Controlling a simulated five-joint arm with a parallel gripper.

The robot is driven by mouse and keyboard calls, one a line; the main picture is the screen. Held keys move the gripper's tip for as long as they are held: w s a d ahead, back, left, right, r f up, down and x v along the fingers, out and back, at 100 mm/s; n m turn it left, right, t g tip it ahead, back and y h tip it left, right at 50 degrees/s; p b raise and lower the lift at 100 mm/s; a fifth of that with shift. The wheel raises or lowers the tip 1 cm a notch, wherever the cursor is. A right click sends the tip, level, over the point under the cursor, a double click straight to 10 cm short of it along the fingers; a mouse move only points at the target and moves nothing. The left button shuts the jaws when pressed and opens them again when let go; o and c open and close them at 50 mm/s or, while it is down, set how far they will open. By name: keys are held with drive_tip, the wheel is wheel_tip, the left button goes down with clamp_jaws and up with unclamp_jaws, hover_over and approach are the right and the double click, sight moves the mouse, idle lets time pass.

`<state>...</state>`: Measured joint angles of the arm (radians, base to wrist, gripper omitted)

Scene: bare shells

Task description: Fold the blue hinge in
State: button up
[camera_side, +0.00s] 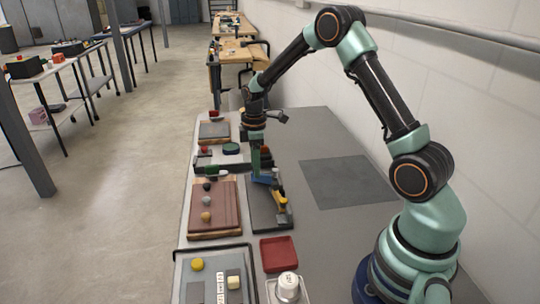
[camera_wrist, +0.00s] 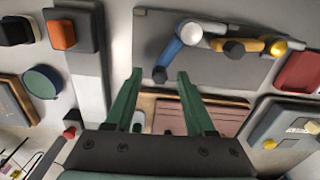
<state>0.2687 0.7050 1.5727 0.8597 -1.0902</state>
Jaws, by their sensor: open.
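The blue hinge (camera_wrist: 174,54) is a flat bar on a dark grey board (camera_wrist: 225,66). It runs from a white round pivot (camera_wrist: 190,34) down to a black knob (camera_wrist: 159,74) at its free end. In the side view the blue hinge (camera_side: 264,179) shows just below my gripper (camera_side: 261,168), partly hidden. My gripper is open; in the wrist view its green fingertips (camera_wrist: 160,73) appear either side of the free-end black knob. I cannot tell if they touch it.
A brown board with knobs (camera_side: 229,207) lies left of the dark board. A red tray (camera_side: 279,253) and a white knob block (camera_side: 288,287) stand nearer the camera. A dark rail and a green round piece (camera_side: 231,148) lie beyond. A grey mat (camera_side: 345,182) to the right is bare.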

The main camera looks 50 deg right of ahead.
clamp_jaws()
idle(1.3)
